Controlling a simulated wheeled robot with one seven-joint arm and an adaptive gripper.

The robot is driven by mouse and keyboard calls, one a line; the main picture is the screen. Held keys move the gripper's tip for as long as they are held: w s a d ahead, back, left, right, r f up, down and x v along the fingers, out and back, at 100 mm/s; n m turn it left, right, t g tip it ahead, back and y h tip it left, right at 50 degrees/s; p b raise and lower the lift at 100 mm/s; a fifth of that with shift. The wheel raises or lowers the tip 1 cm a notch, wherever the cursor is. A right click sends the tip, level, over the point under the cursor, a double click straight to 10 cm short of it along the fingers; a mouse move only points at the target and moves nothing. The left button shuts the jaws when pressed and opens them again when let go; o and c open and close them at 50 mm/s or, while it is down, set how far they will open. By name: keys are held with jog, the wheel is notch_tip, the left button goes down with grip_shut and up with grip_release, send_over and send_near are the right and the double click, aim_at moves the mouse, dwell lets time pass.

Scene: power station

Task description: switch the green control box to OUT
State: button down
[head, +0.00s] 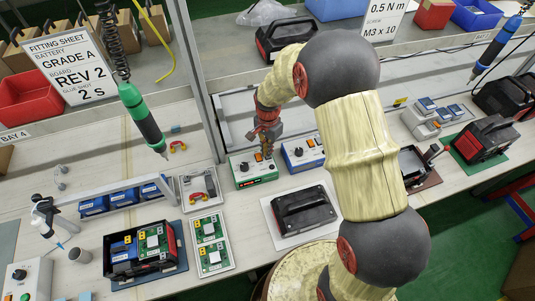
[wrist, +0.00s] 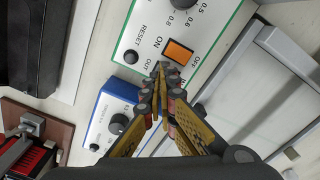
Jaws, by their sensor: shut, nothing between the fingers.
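The green control box (head: 243,182) stands on the bench in the head view, below my gripper (head: 267,154). In the wrist view the green control box (wrist: 200,22) shows a white panel with a green edge. Its lit orange rocker (wrist: 178,51) sits between the ON and OFF labels, and a black RESET button (wrist: 131,57) is beside it. The OUT label (wrist: 148,64) is just left of my shut, empty gripper (wrist: 164,68). The fingertips cover the panel between OUT and a partly hidden label at right. Any switch there is hidden; I cannot tell whether they touch it.
A blue control box (head: 302,154) stands close to the right, also in the wrist view (wrist: 101,127). A black battery case (head: 304,208) lies in front. A metal post (head: 205,95) rises behind left, and a grey tray (head: 201,187) lies to the left.

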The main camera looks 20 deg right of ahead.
jog(key=shift+f+b, duration=0.45)
jog(key=shift+f, duration=0.4)
dwell(0.4)
jog(key=shift+r, duration=0.15)
jog(key=shift+r+p, duration=2.5)
jog(key=shift+r, duration=0.9)
